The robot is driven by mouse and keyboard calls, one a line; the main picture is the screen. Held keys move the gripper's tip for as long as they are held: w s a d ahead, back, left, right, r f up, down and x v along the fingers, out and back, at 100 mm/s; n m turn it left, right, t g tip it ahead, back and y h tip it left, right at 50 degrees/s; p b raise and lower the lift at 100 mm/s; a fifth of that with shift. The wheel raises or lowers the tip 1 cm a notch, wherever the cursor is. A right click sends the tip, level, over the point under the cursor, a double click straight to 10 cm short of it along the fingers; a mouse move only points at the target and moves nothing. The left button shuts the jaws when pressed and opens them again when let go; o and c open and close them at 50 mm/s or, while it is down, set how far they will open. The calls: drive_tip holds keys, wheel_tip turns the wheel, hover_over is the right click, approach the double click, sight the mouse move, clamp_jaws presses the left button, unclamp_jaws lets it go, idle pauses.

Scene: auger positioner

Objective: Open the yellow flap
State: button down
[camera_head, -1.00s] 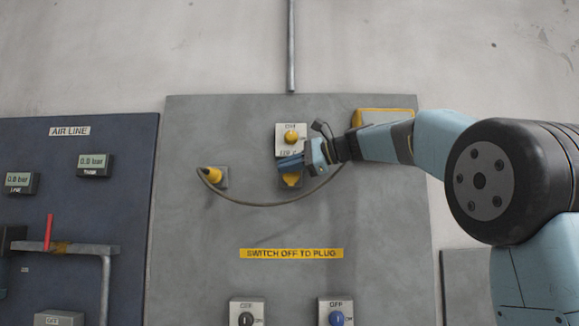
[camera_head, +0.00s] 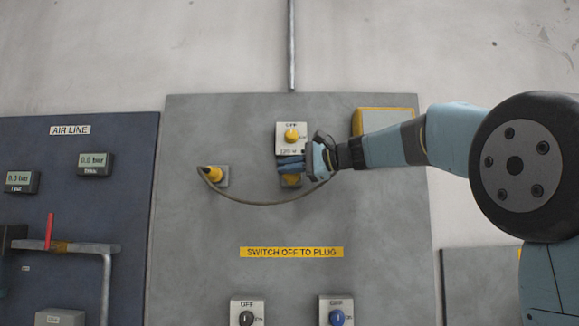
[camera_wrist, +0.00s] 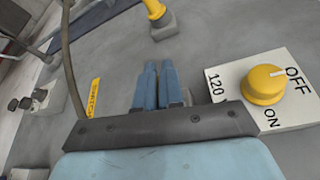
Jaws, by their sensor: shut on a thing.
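The yellow flap (camera_head: 290,181) is on the grey panel, just under the 120 V switch plate. Only its lower part shows below my fingers in the head view. My gripper (camera_head: 280,164) reaches in from the right, its blue fingers at the flap's upper part. In the wrist view the fingers (camera_wrist: 158,85) are almost together with a thin gap, and the flap is hidden behind them. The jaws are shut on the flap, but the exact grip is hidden. I cannot tell how far the flap is raised.
A yellow switch knob (camera_head: 291,135) sits close above my fingers, pointing to OFF. A yellow plug (camera_head: 212,174) with a hanging cable (camera_head: 255,203) is to the left. A yellow-edged box (camera_head: 385,113) lies behind my forearm.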

sight(288, 175)
drive_tip(key=shift+s+f+n+t+y, duration=0.15)
drive_tip(key=shift+s+f+n+y, duration=0.2)
drive_tip(key=shift+n, duration=0.6)
drive_tip(key=shift+s+f+n+t+y, duration=0.1)
drive_tip(key=shift+s+f+n+y, duration=0.15)
drive_tip(key=shift+f+n, duration=0.45)
drive_tip(key=shift+s+f+n+t+y, duration=0.2)
drive_tip(key=shift+n+y, duration=0.2)
drive_tip(key=shift+n, duration=0.75)
drive_tip(key=c, duration=1.3)
unclamp_jaws()
drive_tip(key=v, duration=1.4)
drive_tip(key=shift+w, duration=0.1)
drive_tip(key=shift+a, duration=0.1)
